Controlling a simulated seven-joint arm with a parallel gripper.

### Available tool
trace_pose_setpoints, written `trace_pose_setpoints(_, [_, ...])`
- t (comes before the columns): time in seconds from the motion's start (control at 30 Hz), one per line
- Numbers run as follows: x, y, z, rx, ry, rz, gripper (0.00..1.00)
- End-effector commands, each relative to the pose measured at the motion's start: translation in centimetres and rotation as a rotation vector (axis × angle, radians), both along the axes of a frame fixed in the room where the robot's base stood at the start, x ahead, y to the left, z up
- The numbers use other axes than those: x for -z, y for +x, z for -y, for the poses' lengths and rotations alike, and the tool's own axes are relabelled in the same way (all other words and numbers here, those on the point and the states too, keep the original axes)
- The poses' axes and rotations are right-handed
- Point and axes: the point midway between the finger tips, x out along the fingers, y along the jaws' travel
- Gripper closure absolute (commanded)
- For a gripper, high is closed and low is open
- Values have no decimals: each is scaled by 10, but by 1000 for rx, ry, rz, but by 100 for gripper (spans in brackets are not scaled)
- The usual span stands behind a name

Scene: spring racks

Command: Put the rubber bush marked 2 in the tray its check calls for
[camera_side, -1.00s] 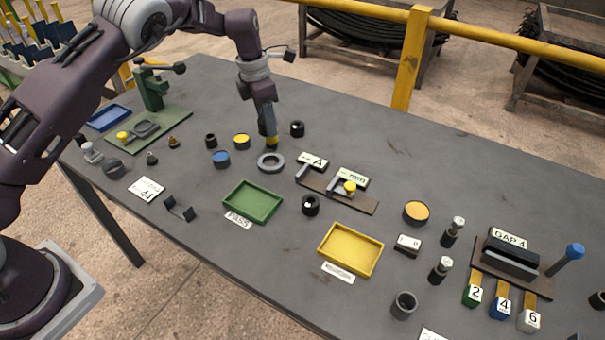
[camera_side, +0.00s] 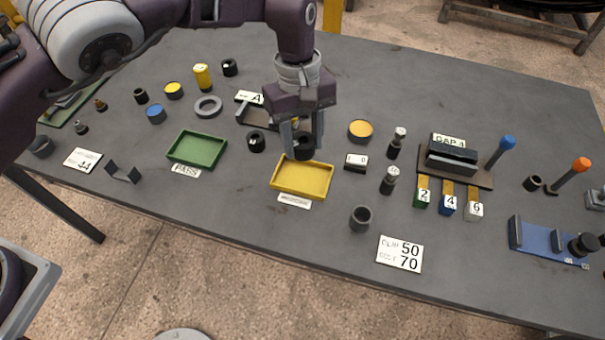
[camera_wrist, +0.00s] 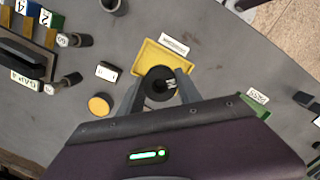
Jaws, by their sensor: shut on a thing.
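My gripper (camera_side: 302,150) is shut on a black rubber bush (camera_side: 304,152) and holds it at the back edge of the yellow tray (camera_side: 286,194). In the wrist view the bush (camera_wrist: 158,86) sits between the fingers, with a white mark that I cannot read; the yellow tray (camera_wrist: 146,58) lies behind it. I cannot tell whether the bush touches the tray. The green tray (camera_side: 172,158), with a PASS label, stands empty to the left. A gauge board marked A (camera_side: 249,97) is partly hidden behind my gripper.
Another black bush (camera_side: 256,143) stands between the trays. A yellow cylinder (camera_side: 202,76), a grey ring (camera_side: 208,106) and a further black bush (camera_side: 229,67) are at the back left. A grey cup (camera_side: 360,218) and a GAP 4 stand (camera_side: 452,157) are to the right.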

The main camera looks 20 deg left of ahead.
Motion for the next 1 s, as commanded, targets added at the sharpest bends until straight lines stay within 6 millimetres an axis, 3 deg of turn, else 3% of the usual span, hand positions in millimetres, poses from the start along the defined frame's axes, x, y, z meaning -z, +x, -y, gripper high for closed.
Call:
trace_pose_setpoints(0.1, [31, -2, 0, 5, 4, -5, 100])
trace_pose_setpoints(0.47, [89, -1, -1, 1, 4, -3, 100])
trace_pose_setpoints(0.8, [94, 0, 0, 0, 1, -1, 100])
trace_pose_setpoints(0.83, [95, 0, 0, 0, 1, -1, 57])
trace_pose_setpoints(0.87, [94, 0, 0, 0, 1, -1, 51])
trace_pose_setpoints(1.0, [94, 0, 0, -1, 1, -1, 50])
